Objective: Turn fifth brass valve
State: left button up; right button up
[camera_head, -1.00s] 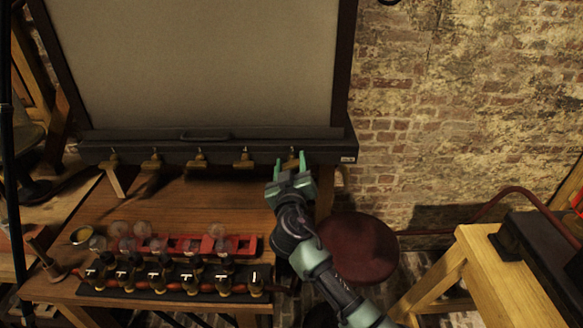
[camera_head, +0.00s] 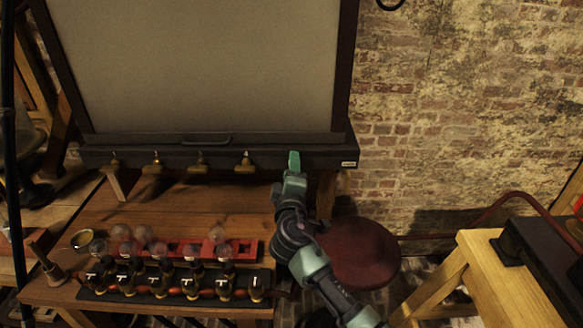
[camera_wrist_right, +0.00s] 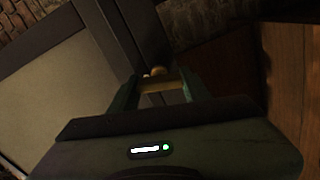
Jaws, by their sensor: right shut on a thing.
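A row of brass valves hangs from the dark rail (camera_head: 220,157) under the large grey panel. The other valves show to the left, the closest one (camera_head: 246,162) free of my gripper. My right gripper (camera_head: 293,162) is at the right end of the row, turned so that its fingers overlap in the head view and hide the fifth brass valve there. In the right wrist view my right gripper (camera_wrist_right: 157,90) is shut on the fifth brass valve (camera_wrist_right: 156,83), whose brass body shows between the two fingers. My left gripper is not in view.
A round red stool (camera_head: 362,250) is right of my arm. A wooden stand (camera_head: 500,277) is at the right.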

jog(key=shift+f+n+p, duration=0.1)
jog(key=shift+n+p, duration=0.2)
jog(key=shift+n, duration=1)
jog(key=shift+f, duration=0.1)
jog(key=o, duration=1.4)
jog(key=shift+a, duration=0.1)
jog(key=shift+c, duration=0.2)
jog(key=s+b, duration=0.1)
jog(key=s, duration=0.7)
